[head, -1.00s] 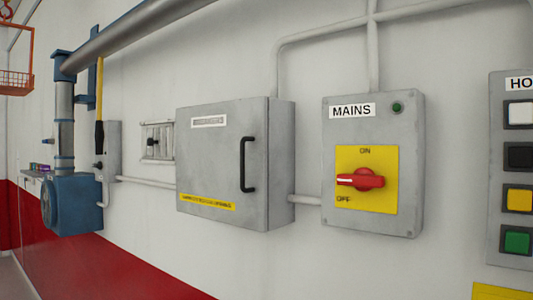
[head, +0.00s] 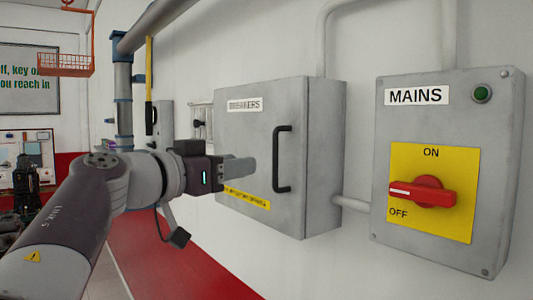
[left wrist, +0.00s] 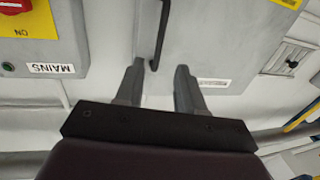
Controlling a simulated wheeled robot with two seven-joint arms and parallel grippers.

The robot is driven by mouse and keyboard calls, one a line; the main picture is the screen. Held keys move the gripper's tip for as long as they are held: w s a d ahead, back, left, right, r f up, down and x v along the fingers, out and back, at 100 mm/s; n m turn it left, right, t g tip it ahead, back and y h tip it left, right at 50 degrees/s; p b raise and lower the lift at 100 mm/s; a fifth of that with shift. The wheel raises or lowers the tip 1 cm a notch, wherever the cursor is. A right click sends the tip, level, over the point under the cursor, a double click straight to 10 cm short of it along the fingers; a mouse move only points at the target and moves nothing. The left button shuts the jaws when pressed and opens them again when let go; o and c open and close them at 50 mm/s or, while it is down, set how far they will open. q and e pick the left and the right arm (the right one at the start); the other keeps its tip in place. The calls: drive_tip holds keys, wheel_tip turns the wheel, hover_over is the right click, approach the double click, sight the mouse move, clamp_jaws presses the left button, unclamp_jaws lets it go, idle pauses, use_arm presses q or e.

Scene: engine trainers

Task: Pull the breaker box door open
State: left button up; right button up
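The grey breaker box door (head: 248,150) is shut, with a "BREAKERS" label at its top and a yellow strip along its bottom. Its black bar handle (head: 281,160) stands upright near the door's right edge. My left gripper (head: 248,170) is in front of the door, a little left of the handle. In the left wrist view my left gripper (left wrist: 158,78) has its two fingers apart, with nothing between the tips. The handle (left wrist: 160,35) shows beyond the fingertips there, nearer the left finger in that picture. My right gripper is not in view.
A grey MAINS box (head: 447,170) with a red rotary switch (head: 425,192) stands right of the breaker box. A blue-fitted pipe (head: 123,95) and an orange basket (head: 65,65) are at the left. Conduits run along the wall.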

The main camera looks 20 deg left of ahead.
sight(274, 161)
use_arm(q)
drive_tip(key=p+x, duration=0.1)
drive_tip(key=x, duration=0.7)
drive_tip(key=shift+w+d+f+p, duration=0.1)
drive_tip(key=shift+w+d+p, duration=0.15)
drive_tip(key=shift+w+p, duration=0.05)
drive_tip(key=shift+w+d, duration=0.1)
drive_tip(key=shift+w, duration=0.25)
drive_tip(key=shift+s, duration=0.2)
drive_tip(key=shift+w, duration=0.25)
drive_tip(key=shift+c, duration=1)
drive_tip(key=shift+w+d, duration=0.1)
drive_tip(key=c, duration=0.5)
clamp_jaws()
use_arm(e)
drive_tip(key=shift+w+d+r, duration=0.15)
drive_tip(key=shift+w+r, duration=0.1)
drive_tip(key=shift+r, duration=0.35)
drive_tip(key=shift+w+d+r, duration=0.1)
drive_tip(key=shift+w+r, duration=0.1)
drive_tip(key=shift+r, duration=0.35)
